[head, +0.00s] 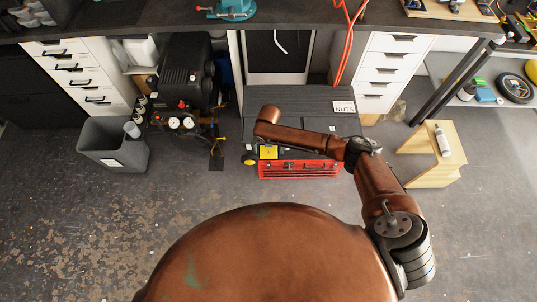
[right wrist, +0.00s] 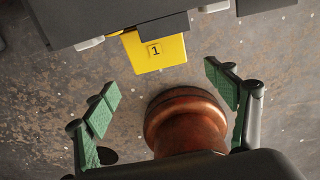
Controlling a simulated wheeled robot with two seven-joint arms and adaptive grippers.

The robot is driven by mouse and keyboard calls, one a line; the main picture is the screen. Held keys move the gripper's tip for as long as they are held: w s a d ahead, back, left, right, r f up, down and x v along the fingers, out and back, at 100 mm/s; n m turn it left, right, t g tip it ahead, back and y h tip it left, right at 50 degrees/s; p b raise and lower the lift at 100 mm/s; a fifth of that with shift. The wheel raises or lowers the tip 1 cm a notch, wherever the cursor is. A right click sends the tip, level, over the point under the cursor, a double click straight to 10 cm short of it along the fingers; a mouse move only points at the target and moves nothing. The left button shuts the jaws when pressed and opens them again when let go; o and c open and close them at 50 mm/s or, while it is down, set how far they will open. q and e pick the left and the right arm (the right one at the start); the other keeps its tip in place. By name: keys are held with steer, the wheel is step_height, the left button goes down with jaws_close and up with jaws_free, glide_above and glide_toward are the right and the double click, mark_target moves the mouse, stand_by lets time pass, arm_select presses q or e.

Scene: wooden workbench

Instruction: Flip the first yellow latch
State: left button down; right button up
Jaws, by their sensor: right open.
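A yellow latch (right wrist: 155,53) marked "1" hangs from the edge of a dark chest (right wrist: 100,18) in the right wrist view. In the head view the yellow latch (head: 268,152) shows on the front of the dark chest (head: 290,100), which has a "NUTS" label. My right gripper (right wrist: 161,82) is open and empty, with its green finger pads spread wide. The latch lies ahead of the fingertips, between their lines and apart from both. In the head view my right arm crosses in front of the chest, and its fingers are hard to make out. My left gripper is not in view.
A red toolbox (head: 300,170) sits low at the chest's front. A grey bin (head: 113,145) and a compressor (head: 187,78) stand to the left. A wooden step stool (head: 432,170) stands to the right. The floor before the chest is mostly clear.

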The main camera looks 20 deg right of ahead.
mark_target(269, 157)
steer(key=shift+f+b, duration=0.35)
steer(key=shift+f, duration=2.05)
steer(key=c, duration=1.2)
